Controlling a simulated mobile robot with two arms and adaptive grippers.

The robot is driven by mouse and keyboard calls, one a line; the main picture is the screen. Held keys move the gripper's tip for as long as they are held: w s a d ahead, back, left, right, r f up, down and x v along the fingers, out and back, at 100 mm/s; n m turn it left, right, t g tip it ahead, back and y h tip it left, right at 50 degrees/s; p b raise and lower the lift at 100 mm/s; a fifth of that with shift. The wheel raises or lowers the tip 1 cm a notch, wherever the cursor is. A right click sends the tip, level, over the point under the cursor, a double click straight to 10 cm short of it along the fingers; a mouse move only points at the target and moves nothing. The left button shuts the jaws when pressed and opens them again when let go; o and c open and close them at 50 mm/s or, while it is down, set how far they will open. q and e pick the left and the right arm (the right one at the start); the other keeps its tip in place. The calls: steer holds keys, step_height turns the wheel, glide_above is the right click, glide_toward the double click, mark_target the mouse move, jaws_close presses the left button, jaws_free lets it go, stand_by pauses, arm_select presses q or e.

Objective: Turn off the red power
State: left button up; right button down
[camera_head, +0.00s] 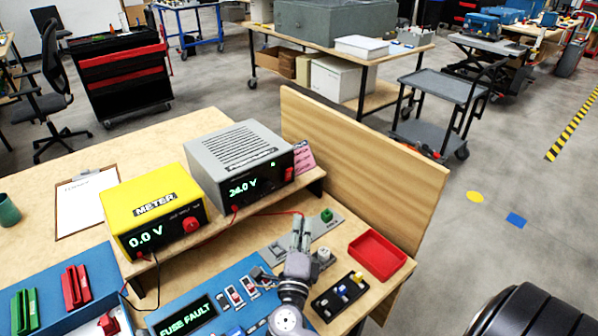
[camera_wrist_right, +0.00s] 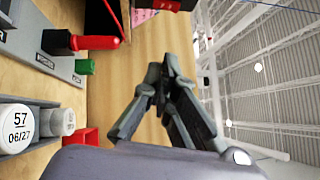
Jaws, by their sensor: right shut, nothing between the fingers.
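In the head view the green part (camera_head: 327,215) shows on the plate (camera_head: 334,226); I cannot make out the red handle there, close to my gripper. My right gripper (camera_head: 301,220) is over the bench by this plate. In the wrist view its fingers (camera_wrist_right: 160,82) are shut and empty, apart from the red handle. My left gripper is not in view.
A grey supply (camera_head: 236,160) reads 24.0 V. A yellow meter (camera_head: 152,207) reads 0.0 V. A blue panel's display (camera_head: 186,318) reads FUSE FAULT. A red tray (camera_head: 377,255) and black holder (camera_head: 340,296) sit right of my arm. A wooden board (camera_head: 365,170) stands along the bench's far edge.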

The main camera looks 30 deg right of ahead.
mark_target(288, 175)
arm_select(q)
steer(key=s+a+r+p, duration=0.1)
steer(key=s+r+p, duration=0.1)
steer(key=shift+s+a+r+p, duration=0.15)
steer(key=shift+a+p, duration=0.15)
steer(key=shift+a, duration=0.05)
arm_select(e)
steer(key=w+a+x, duration=0.1)
steer(key=a+x, duration=0.1)
steer(key=x, duration=1)
steer(key=shift+w+r, duration=0.4)
steer(key=shift+w, duration=0.05)
